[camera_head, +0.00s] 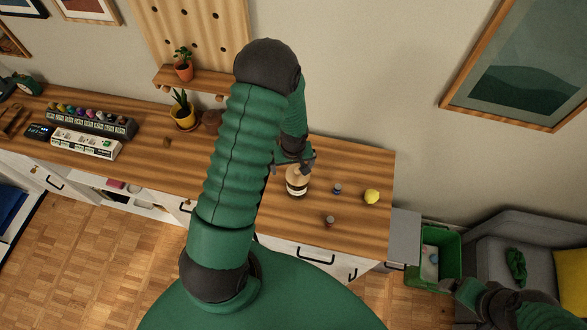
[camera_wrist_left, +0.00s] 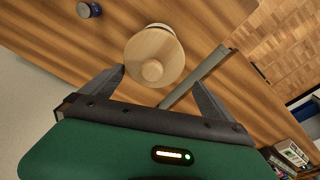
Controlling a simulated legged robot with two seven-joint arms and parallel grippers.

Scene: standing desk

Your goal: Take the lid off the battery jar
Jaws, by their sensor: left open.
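The battery jar (camera_head: 297,188) stands upright on the wooden desk, with a pale label on its side. Its round wooden lid (camera_wrist_left: 154,52) with a central knob is on top, seen from above in the left wrist view. My left gripper (camera_head: 294,165) is at the jar's top. In the left wrist view my left gripper (camera_wrist_left: 160,76) is open, its fingers apart on either side of the lid's near part and knob. Contact with the lid cannot be told. My right arm shows at the bottom right of the head view; its gripper's state is unclear.
A small dark cylinder (camera_head: 337,188), a small reddish item (camera_head: 329,221) and a lemon (camera_head: 372,196) stand right of the jar. Potted plants (camera_head: 183,115) and a rack of coloured items (camera_head: 92,122) are left. A green bin (camera_head: 436,255) stands beyond the desk's right end.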

